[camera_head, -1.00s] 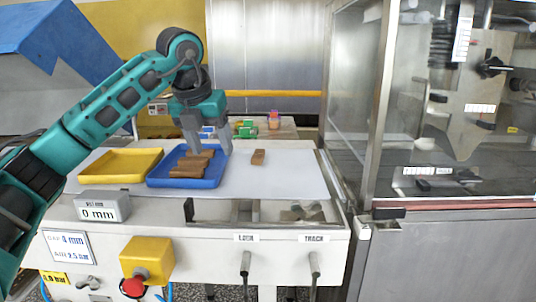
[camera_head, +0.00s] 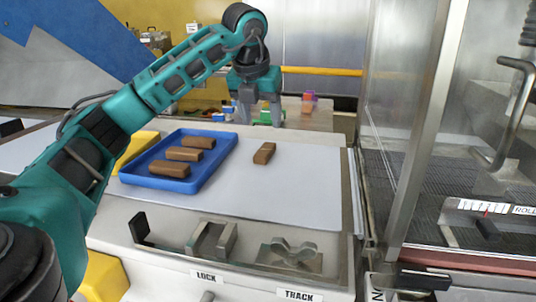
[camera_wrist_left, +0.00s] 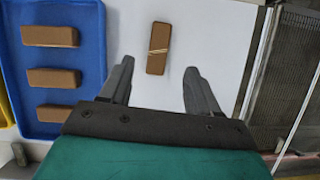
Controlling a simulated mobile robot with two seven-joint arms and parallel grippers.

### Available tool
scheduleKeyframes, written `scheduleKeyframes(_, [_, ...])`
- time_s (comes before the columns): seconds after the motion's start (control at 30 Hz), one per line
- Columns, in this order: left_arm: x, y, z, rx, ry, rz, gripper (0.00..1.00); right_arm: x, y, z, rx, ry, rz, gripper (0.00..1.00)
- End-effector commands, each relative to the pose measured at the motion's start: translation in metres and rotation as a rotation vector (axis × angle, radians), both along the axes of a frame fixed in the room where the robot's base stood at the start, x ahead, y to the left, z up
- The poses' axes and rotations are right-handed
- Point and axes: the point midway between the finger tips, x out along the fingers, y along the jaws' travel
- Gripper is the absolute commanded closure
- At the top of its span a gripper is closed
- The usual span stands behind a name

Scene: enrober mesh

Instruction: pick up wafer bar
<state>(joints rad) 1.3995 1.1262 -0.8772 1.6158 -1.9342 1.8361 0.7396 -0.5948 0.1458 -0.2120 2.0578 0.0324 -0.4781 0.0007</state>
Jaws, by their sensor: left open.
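A brown wafer bar (camera_head: 264,153) lies alone on the white table top, to the right of the blue tray. In the left wrist view the bar (camera_wrist_left: 158,48) shows a pale diagonal line and lies ahead of the fingertips, nearer the left finger. More brown bars (camera_head: 183,154) lie in a column in the blue tray (camera_head: 215,165). My left gripper (camera_head: 258,122) is open and empty, above the table's far side, beyond the lone bar in the head view. Its two fingers also show in the left wrist view (camera_wrist_left: 160,72). My right gripper is not in view.
A yellow tray (camera_head: 135,150) stands left of the blue one, partly hidden by my left arm. A glass-walled machine (camera_head: 440,130) with a mesh belt stands at the right. Small coloured items (camera_head: 308,100) sit behind. The white surface (camera_head: 300,185) around the lone bar is clear.

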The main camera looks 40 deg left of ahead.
Motion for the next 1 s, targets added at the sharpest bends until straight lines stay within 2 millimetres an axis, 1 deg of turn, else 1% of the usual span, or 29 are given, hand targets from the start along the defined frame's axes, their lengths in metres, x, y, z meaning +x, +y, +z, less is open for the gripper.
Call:
scheduleKeyframes(0.03, [0.003, 0.002, -0.011, 0.001, 0.002, 0.002, 0.38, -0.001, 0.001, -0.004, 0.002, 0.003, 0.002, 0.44])
scheduleKeyframes(0.1, [0.007, 0.004, -0.021, 0.001, 0.002, 0.002, 0.38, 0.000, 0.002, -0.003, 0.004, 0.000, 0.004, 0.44])
scheduleKeyframes(0.33, [0.012, 0.006, -0.037, 0.001, 0.000, 0.000, 0.38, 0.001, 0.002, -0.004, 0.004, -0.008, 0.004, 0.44])
scheduleKeyframes(0.53, [0.014, 0.009, -0.068, 0.001, 0.001, -0.001, 0.38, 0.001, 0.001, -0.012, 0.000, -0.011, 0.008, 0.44])
scheduleKeyframes(0.6, [0.018, 0.010, -0.075, 0.000, 0.001, 0.000, 0.38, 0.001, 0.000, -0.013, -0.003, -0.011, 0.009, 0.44])
scheduleKeyframes(0.7, [0.021, 0.011, -0.082, 0.000, 0.001, 0.000, 0.38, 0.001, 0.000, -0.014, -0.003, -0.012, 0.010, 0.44])
scheduleKeyframes(0.93, [0.022, 0.011, -0.083, 0.000, -0.001, -0.001, 0.38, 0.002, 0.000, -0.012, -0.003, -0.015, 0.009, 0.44])
scheduleKeyframes(0.97, [0.022, 0.011, -0.083, 0.000, -0.001, -0.001, 0.39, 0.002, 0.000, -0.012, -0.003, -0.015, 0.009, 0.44])
scheduleKeyframes(1.0, [0.022, 0.011, -0.083, 0.000, -0.001, -0.001, 0.43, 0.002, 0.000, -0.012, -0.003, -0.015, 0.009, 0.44])
